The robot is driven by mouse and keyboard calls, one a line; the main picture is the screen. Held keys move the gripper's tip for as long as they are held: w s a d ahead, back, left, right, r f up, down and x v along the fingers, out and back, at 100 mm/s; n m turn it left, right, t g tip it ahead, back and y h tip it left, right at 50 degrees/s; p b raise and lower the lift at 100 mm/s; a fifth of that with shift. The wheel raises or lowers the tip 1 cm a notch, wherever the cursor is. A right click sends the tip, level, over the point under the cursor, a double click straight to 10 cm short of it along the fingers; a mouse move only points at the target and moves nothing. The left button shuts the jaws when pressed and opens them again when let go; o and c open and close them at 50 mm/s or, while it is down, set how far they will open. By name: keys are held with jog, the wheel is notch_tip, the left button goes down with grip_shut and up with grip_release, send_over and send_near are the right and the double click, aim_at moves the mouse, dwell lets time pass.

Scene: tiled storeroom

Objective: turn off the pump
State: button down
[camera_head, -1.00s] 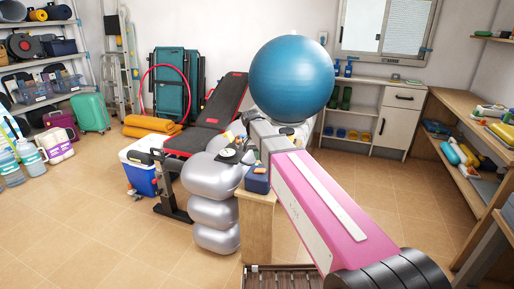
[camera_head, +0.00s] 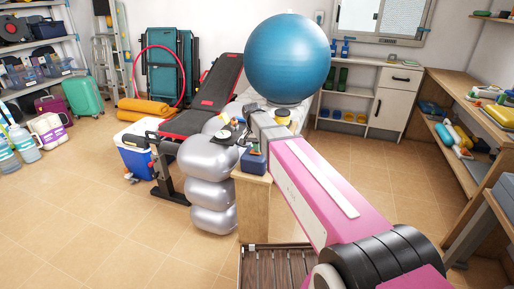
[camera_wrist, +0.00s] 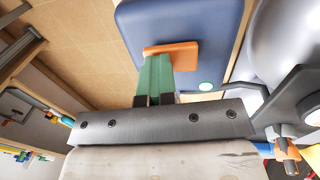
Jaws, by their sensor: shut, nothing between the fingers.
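The pump is a dark blue box (camera_head: 254,163) on the wooden stand in the head view. In the wrist view its blue body (camera_wrist: 208,30) fills the upper middle, with an orange switch-like piece (camera_wrist: 180,53) on it. My gripper (camera_wrist: 157,58) shows green fingers, shut together and empty, with their tips at the lower edge of the orange piece. I cannot tell whether they touch it. A small round light-coloured spot (camera_wrist: 206,86) is on the blue body. In the head view my wrist hides part of the area behind the pump.
The wooden stand (camera_head: 254,205) holds the pump. A large blue exercise ball (camera_head: 287,58) is behind. A wooden shelf (camera_head: 455,85) runs along the right. The tiled floor at left front is clear.

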aim_at(251, 151)
jog(key=shift+s+f, duration=0.1)
jog(key=shift+f, duration=0.2)
jog(key=shift+y, duration=0.3)
jog(key=shift+a, duration=0.1)
jog(key=shift+w+a, duration=0.35)
jog(key=shift+a, duration=0.35)
notch_tip(251, 151, up, 14)
jog(key=a, duration=0.1)
jog(key=shift+w+a+r, duration=0.15)
jog(key=shift+w, duration=0.1)
